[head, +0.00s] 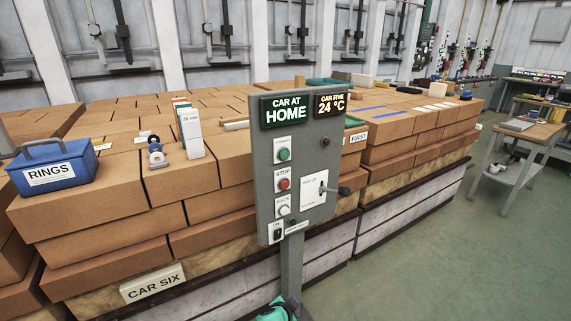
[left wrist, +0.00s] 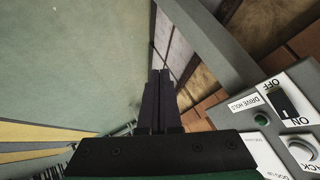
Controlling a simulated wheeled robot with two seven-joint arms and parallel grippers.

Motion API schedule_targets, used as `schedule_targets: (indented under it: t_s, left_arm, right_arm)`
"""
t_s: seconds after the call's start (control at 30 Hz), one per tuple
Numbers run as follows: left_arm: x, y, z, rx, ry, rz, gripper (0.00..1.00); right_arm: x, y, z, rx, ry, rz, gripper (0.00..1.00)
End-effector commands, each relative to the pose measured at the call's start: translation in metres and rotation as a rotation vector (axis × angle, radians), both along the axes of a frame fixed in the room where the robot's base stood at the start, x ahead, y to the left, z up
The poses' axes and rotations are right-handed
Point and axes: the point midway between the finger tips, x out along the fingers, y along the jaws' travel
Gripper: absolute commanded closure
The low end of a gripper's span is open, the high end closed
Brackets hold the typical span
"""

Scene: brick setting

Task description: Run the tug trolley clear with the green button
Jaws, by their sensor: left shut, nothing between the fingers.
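A grey control pedestal (head: 264,180) stands in the middle of the head view. Its green button (head: 284,155) is topmost, above the red STOP button (head: 284,184) and a white button (head: 284,210). Its lit display (head: 286,110) reads "CAR AT HOME". A black OFF/ON switch (head: 277,234) sits at the bottom; the left wrist view also shows this switch (left wrist: 286,102) and a small green lamp (left wrist: 261,119). My left gripper (left wrist: 160,75) is shut and empty, beside the panel's lower end. The tug trolley cannot be made out. My right gripper is out of view.
A black-knobbed lever (head: 343,190) sticks out of the panel's right side. Brick-loaded cars stand behind, with a blue RINGS box (head: 55,178) on top. Open green floor (head: 440,260) lies to the right, before a workbench (head: 530,130).

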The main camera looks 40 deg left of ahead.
Motion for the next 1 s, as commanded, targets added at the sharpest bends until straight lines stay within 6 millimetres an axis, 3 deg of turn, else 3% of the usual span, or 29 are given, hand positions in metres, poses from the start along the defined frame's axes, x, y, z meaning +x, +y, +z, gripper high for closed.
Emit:
schedule_targets:
  t_s: [0.03, 0.2, 0.5, 0.8, 0.9, 1.0]
  left_arm:
    - [0.013, 0.004, 0.023, 0.020, -0.040, 0.002, 1.00]
    - [0.049, 0.016, 0.098, 0.090, -0.180, 0.015, 1.00]
    - [0.087, 0.030, 0.243, 0.210, -0.440, 0.051, 1.00]
    - [0.090, 0.032, 0.384, 0.323, -0.704, 0.094, 1.00]
    - [0.086, 0.031, 0.413, 0.344, -0.762, 0.105, 1.00]
    - [0.083, 0.030, 0.428, 0.355, -0.792, 0.111, 1.00]
  right_arm:
    - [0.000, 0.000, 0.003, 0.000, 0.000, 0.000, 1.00]
    - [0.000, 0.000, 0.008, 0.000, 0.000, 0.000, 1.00]
    - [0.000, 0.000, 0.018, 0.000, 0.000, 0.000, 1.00]
    - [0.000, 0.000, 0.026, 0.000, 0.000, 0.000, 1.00]
    - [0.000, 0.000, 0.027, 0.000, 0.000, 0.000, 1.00]
    - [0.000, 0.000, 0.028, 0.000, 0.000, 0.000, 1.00]
